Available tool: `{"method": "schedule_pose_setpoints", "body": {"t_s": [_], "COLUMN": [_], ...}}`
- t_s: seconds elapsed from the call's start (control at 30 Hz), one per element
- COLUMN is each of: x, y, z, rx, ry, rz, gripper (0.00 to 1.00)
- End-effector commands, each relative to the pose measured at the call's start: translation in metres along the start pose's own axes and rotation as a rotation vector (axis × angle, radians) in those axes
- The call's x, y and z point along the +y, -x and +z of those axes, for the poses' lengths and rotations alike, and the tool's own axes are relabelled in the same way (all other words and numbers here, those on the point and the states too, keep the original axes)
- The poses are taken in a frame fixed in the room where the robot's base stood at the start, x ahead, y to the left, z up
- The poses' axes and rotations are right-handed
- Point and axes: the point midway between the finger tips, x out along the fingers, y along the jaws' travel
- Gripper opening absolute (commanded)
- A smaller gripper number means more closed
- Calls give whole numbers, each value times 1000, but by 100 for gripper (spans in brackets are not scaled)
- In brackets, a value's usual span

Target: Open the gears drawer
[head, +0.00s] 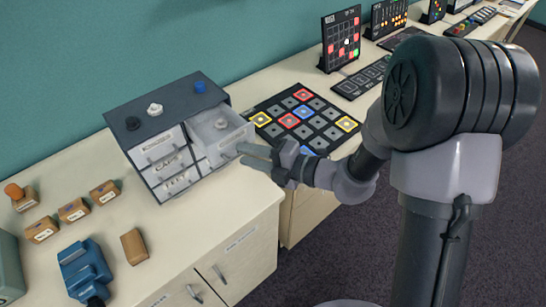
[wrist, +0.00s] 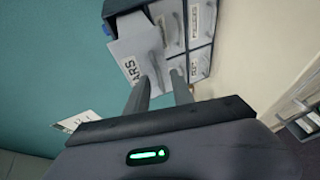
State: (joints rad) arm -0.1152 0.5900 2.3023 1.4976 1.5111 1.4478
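The gears drawer (head: 222,131) is the upper right drawer of a small dark-topped cabinet (head: 158,118) in the head view. It stands pulled out from the cabinet. In the wrist view its front (wrist: 128,62) shows a label with only "ARS" readable. My gripper (head: 242,154) is just in front of this drawer, at its handle side. In the wrist view my gripper's fingers (wrist: 160,80) are spread apart, with the drawer front close beyond them. Whether the fingertips touch the handle is hard to tell.
The other cabinet drawers look closed, including a left column with labels (head: 165,158). Small knobs sit on the cabinet top. A button board (head: 305,119) lies right of the cabinet. Several small labelled boxes and a blue device (head: 82,265) are at the left front.

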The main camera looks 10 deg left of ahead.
Motion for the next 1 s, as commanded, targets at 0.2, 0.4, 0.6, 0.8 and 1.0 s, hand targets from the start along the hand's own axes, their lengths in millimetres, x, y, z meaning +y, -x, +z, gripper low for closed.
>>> {"method": "schedule_pose_setpoints", "body": {"t_s": [0.2, 0.4, 0.6, 0.8, 1.0], "x": [2, 4, 3, 1, 0], "y": [28, 96, 151, 173, 174], "z": [2, 2, 1, 0, 0], "rx": [-6, -8, -6, -1, 0], "ry": [-2, -3, -3, 0, 0], "rz": [0, 0, 1, 0, 0], "gripper": [29, 29, 29, 29, 29]}}
